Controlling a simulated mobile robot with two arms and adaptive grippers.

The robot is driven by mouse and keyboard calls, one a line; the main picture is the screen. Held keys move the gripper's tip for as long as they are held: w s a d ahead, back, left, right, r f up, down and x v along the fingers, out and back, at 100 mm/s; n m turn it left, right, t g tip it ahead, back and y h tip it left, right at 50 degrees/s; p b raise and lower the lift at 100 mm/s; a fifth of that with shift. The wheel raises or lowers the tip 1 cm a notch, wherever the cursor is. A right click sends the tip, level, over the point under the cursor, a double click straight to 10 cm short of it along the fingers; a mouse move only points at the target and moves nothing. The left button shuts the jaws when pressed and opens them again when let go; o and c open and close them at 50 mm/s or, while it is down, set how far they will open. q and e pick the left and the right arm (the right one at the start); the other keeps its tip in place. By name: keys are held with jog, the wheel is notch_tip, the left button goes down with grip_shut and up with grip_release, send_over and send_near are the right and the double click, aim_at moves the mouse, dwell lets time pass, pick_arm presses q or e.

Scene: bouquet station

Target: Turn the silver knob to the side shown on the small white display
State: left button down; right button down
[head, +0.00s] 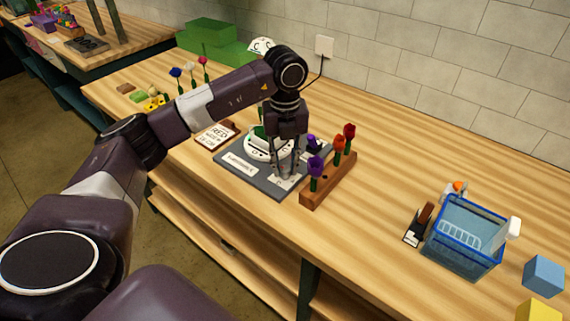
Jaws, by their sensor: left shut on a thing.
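My left gripper (286,170) comes down from above onto the front right part of a dark grey board (232,182) on the wooden table. It is shut on the silver knob, which is mostly hidden between its fingers. A small white plate with dark marks (284,183) shows just below the fingertips. A round white dial (262,150) and a white label (240,163) are on the same board, left of the gripper. I cannot make out which side the small white display shows. My right gripper is not in view.
A wooden rack (328,183) with red and purple flowers stands close to the right of the gripper. A card on a clipboard (216,135) lies left of the board. A blue basket (463,235) stands farther right.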

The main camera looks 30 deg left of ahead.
aim_at(285, 168)
pick_arm(q)
jog(key=shift+w+r, duration=0.15)
jog(key=c, duration=1.7)
grip_release()
jog(key=shift+o, duration=0.2)
notch_tip(285, 168, up, 12)
